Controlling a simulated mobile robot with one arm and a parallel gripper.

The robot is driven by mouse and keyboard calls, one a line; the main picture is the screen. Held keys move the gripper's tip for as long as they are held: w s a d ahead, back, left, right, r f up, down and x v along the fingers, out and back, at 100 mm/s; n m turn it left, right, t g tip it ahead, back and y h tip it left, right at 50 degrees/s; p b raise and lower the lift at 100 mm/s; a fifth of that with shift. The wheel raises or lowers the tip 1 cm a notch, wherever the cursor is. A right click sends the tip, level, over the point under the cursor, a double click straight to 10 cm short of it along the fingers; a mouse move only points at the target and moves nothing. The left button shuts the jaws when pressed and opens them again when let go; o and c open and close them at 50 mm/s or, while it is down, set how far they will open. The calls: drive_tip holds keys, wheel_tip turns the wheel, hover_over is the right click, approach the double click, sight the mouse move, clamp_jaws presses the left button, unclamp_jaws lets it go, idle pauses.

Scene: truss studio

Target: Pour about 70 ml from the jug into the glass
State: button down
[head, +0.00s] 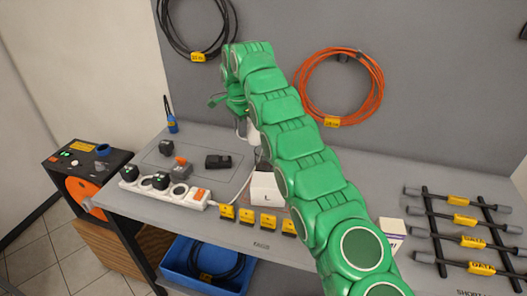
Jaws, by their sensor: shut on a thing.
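My green arm reaches over the bench, and its wrist bends down at the far end. My gripper (222,101) shows only in part there, mostly hidden behind the arm's last links. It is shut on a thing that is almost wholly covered. A small pale piece (241,127) shows just below the wrist and may be part of the jug, but I cannot tell its shape or tilt. I cannot make out the glass; the arm covers the middle of the bench. No liquid can be seen.
A white power strip (165,191) with plugs lies left on the bench (225,226). A white box (266,188) and several yellow-labelled blocks (247,216) stand beside the arm. A rack of cables (455,199) is at right. An orange cable coil (340,121) hangs behind.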

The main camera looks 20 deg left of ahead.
drive_tip(key=s+a+f+m, duration=0.3)
drive_tip(key=s+a+m, duration=0.1)
drive_tip(key=s+a, duration=0.3)
drive_tip(key=shift+a+f+m, duration=0.3)
drive_tip(key=shift+a, duration=0.85)
drive_tip(key=shift+w+d, duration=0.1)
drive_tip(key=w+d+r+g+y, duration=0.2)
drive_tip(key=w+d+g+y, duration=0.2)
drive_tip(key=d+y, duration=0.4)
drive_tip(key=shift+r+y+p, duration=0.2)
drive_tip(key=shift+y+p, duration=0.1)
drive_tip(key=shift+y, duration=0.1)
drive_tip(key=shift+r+g, duration=0.15)
drive_tip(key=shift+g, duration=0.15)
drive_tip(key=shift+w+d+r+g+y, duration=0.25)
drive_tip(key=shift+d+r+g+y, duration=0.1)
drive_tip(key=shift+y, duration=0.35)
